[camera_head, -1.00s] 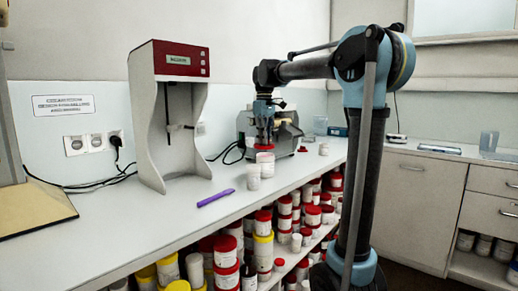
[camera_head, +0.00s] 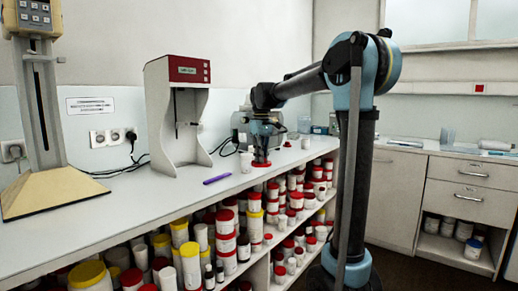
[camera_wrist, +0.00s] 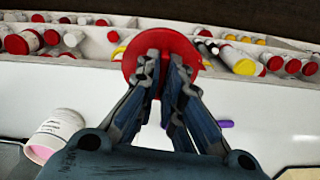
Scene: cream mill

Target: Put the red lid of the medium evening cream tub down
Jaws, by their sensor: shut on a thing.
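A round red lid (camera_head: 262,164) is in the grip of my gripper (camera_head: 262,156), level with the counter top close to its front edge. In the wrist view the lid (camera_wrist: 143,64) shows as a red disc at the tips of my gripper (camera_wrist: 166,66), whose fingers are close together on it. I cannot tell whether the lid touches the counter or hangs just above it. A white tub (camera_head: 246,162) stands upright on the counter just left of the gripper. A white labelled tub also shows at the lower left of the wrist view (camera_wrist: 58,130).
A purple pen-like object (camera_head: 217,180) lies left on the white counter (camera_head: 150,195). A grey red-topped machine (camera_head: 165,120) stands behind it. Another red lid (camera_head: 287,144) and a small white tub (camera_head: 305,142) are farther back. Shelves below hold several tubs.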

